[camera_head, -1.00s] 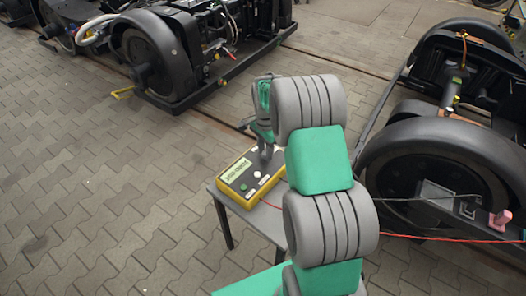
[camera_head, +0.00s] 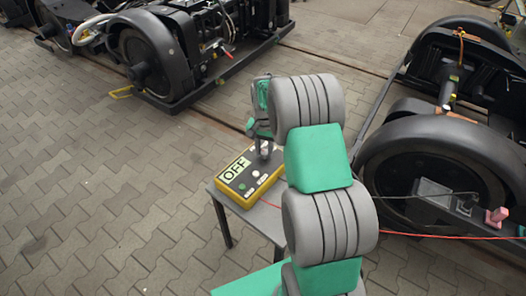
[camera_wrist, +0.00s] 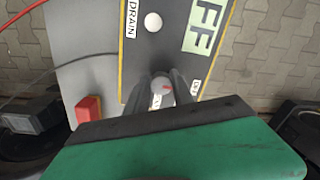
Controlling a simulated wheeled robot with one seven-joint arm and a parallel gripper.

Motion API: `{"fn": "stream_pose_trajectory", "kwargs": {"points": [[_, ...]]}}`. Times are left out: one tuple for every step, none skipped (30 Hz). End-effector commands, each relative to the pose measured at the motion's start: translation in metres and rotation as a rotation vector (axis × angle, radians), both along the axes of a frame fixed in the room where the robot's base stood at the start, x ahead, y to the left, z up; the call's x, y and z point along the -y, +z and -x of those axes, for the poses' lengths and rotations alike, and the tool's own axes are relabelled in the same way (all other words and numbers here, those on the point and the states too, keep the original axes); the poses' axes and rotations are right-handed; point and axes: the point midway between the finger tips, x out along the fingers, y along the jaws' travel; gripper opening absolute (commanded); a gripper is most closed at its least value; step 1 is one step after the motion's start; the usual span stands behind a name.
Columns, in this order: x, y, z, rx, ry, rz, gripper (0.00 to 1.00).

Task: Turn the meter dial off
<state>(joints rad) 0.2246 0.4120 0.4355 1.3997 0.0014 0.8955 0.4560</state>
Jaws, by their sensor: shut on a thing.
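The yellow-edged meter (camera_head: 232,192) lies on a small grey table, and its pale green display (camera_head: 234,169) reads OFF. In the wrist view part of the display (camera_wrist: 207,22) shows large letters "FF". My gripper (camera_head: 264,151) reaches down onto the meter's far right part. In the wrist view my gripper (camera_wrist: 161,88) has its dark fingers closed around the small grey dial (camera_wrist: 162,84), which has a red mark. The fingers cover part of the dial and its labels.
The grey table (camera_head: 261,219) has bare room at its front. Red and black cables run right to a wheeled bogie (camera_head: 440,165). Another bogie (camera_head: 150,50) stands at the back left.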

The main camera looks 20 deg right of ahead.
Motion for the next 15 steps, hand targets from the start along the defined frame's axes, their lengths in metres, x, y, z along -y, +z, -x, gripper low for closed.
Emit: {"fn": "stream_pose_trajectory", "kwargs": {"points": [[-0.0001, 0.0007, -0.0013, 0.004, 0.006, 0.000, 0.00], [-0.0002, 0.0007, -0.0013, 0.004, 0.007, 0.000, 0.00], [-0.0004, 0.0007, -0.0013, 0.004, 0.009, 0.000, 0.00], [-0.0004, 0.0007, -0.0014, 0.004, 0.010, 0.000, 0.00], [-0.0004, 0.0008, -0.0014, 0.004, 0.010, 0.000, 0.00], [-0.0005, 0.0008, -0.0014, 0.004, 0.010, 0.000, 0.00], [-0.0006, 0.0008, -0.0015, 0.004, 0.010, 0.000, 0.00], [-0.0006, 0.0008, -0.0015, 0.004, 0.010, 0.000, 0.00], [-0.0007, 0.0008, -0.0016, 0.004, 0.010, 0.000, 0.00], [-0.0007, 0.0009, -0.0016, 0.004, 0.010, 0.000, 0.00], [-0.0007, 0.0009, -0.0016, 0.004, 0.011, 0.000, 0.00], [-0.0008, 0.0009, -0.0017, 0.004, 0.011, 0.000, 0.29], [-0.0009, 0.0009, -0.0016, 0.004, 0.010, 0.000, 0.32], [-0.0008, 0.0009, -0.0016, 0.004, 0.010, 0.000, 0.34], [-0.0007, 0.0009, -0.0015, 0.004, 0.010, 0.000, 0.37]]}}
